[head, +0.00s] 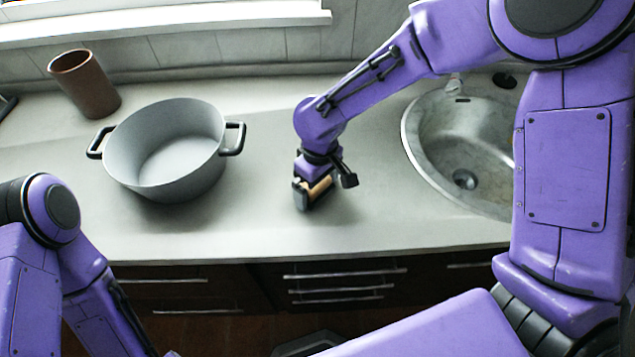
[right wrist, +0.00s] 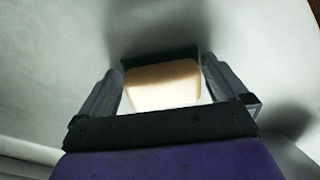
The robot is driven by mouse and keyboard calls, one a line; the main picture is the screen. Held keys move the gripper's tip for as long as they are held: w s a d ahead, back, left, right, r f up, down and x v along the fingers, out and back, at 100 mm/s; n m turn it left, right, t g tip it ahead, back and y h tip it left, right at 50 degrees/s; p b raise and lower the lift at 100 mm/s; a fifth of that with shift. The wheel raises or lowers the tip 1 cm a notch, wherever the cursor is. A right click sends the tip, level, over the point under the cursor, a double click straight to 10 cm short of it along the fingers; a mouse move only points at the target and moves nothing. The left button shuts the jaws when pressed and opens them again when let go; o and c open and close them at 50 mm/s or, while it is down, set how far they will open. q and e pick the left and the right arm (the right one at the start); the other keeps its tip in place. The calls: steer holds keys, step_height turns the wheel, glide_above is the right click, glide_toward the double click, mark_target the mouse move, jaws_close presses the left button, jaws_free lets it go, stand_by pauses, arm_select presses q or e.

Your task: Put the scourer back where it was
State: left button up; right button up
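The scourer is a small block with a tan side (head: 320,187) and a dark side. In the right wrist view the scourer (right wrist: 162,84) fills the space between the fingertips, its dark edge reaching both fingers. My right gripper (head: 314,192) points down over the counter, between the pot and the sink, shut on the scourer. I cannot tell whether the scourer touches the counter. My left arm is at the lower left; its gripper is outside the view.
A grey enamel pot (head: 165,150) with two black handles stands left on the counter (head: 250,235). A brown cup (head: 86,84) is behind it. A round metal sink (head: 450,140) lies right, partly hidden by my right arm. The counter's front middle is clear.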

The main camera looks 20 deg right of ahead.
step_height(320, 180, up, 13)
steer(key=shift+d+f, duration=0.2)
steer(key=shift+d, duration=0.05)
